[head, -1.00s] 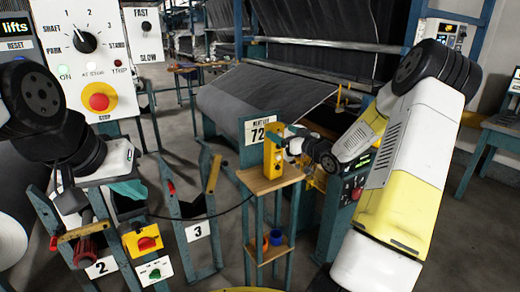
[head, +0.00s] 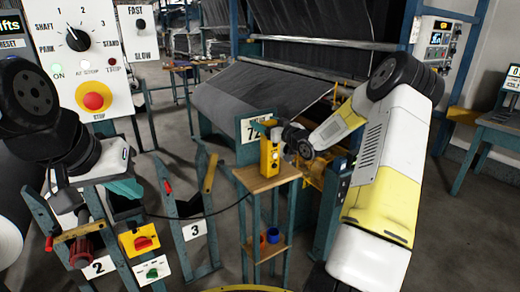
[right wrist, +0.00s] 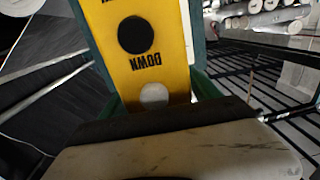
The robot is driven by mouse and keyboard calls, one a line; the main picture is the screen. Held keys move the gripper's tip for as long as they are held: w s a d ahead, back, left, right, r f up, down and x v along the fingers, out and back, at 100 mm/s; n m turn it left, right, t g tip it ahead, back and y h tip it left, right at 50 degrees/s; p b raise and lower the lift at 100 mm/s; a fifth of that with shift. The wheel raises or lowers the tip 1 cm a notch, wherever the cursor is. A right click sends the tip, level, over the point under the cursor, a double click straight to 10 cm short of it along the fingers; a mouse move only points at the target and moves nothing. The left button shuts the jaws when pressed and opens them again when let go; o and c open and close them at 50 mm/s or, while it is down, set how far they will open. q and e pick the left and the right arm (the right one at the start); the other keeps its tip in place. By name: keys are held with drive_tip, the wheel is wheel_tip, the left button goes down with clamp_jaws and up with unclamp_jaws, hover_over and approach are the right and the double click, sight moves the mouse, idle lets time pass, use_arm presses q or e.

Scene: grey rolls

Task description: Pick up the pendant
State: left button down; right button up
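The pendant (head: 269,158) is a yellow upright box with dark buttons. It stands at the small wooden-topped stand (head: 285,178) in the head view; I cannot tell whether its base still touches the top. My right gripper (head: 283,138) reaches it from the right.
A dark cable (head: 215,210) runs left from the stand. Blue and orange rolls (head: 272,236) sit on its lower shelf. Numbered teal frames stand left, with plates 2 (head: 98,267) and 3 (head: 195,230). Floor at right is open.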

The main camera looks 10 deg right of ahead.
clamp_jaws()
drive_tip(key=shift+r, duration=0.1)
drive_tip(key=shift+r, duration=0.1)
